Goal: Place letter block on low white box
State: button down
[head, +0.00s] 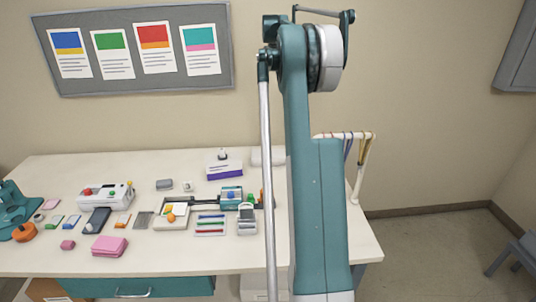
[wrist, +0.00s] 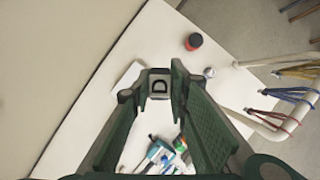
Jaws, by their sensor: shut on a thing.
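A low white shape (wrist: 127,77), which looks like the low white box, shows on the table just left of the block, partly hidden by a finger. I cannot tell the height of the block above the table. In the head view my arm hides the gripper and the block. A whitish low box (head: 268,157) shows there at the table's back, partly covered by my arm.
A white rack with coloured straps (wrist: 290,95) is at the right. The white table (head: 120,168) holds many small items, including a purple-and-white box (head: 224,169).

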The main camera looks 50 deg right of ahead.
jog(key=w+f+n+p, duration=0.15)
jog(key=w+f, duration=0.25)
jog(key=w, duration=1)
send_over(270, 152)
jog(key=a, duration=0.2)
notch_tip(270, 152, down, 25)
jog(key=shift+w+d+f+t, duration=0.1)
jog(key=shift+d+f+t, duration=0.05)
jog(key=shift+f+t, duration=0.15)
jog(key=shift+f, duration=0.15)
jog(key=shift+f, duration=3)
jog(key=shift+f, duration=1.85)
jog(key=shift+f, duration=0.2)
jog(key=c, duration=2.2)
grip_release()
